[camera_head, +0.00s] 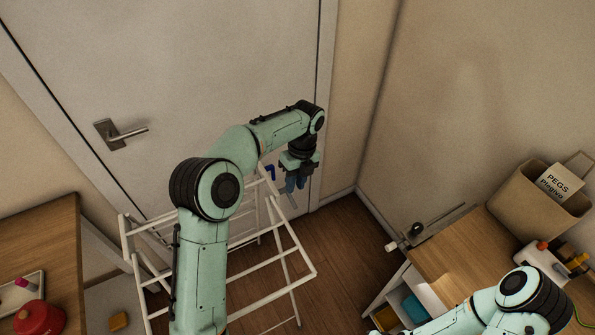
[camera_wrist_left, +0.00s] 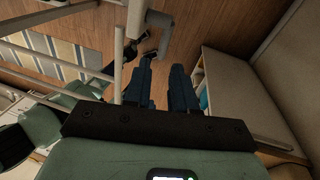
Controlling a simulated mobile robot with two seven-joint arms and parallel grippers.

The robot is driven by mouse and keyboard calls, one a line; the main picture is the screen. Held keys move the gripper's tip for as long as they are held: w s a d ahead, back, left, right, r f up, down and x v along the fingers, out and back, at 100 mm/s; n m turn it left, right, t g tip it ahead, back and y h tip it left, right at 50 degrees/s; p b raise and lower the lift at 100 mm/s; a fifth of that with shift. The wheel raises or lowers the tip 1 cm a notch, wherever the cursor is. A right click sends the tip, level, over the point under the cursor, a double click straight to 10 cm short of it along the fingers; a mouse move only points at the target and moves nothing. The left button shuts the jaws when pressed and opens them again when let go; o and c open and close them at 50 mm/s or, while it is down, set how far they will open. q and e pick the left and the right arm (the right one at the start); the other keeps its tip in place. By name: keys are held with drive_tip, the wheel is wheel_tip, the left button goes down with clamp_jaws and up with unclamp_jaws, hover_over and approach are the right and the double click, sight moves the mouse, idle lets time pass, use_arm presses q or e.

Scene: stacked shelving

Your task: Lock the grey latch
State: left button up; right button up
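My left gripper (camera_head: 291,184) hangs in front of the door's lower right side, by the white rack. In the left wrist view, its two dark blue fingers (camera_wrist_left: 162,75) stand apart with an empty gap between them. A grey bar-like piece (camera_wrist_left: 157,25) shows just beyond the fingertips there; it may be the grey latch, but I cannot tell its position. I cannot tell whether the fingers touch it. A grey lever handle (camera_head: 122,134) sits on the door, left of the gripper. My right arm shows at lower right; its gripper is not visible.
The white rack (camera_head: 285,262) stands below and around my left forearm. A wooden desk (camera_head: 455,255) with a pegs bag (camera_head: 535,207) is at right; a wooden cabinet (camera_head: 45,245) with a red container (camera_head: 40,318) is at left.

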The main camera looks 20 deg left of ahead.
use_arm(q)
drive_tip(key=shift+w+d+r, duration=0.1)
drive_tip(key=shift+w+r, duration=0.1)
drive_tip(key=shift+r, duration=0.85)
drive_tip(key=shift+w+d+r, duration=0.1)
drive_tip(key=shift+w+r, duration=0.1)
drive_tip(key=shift+r, duration=0.85)
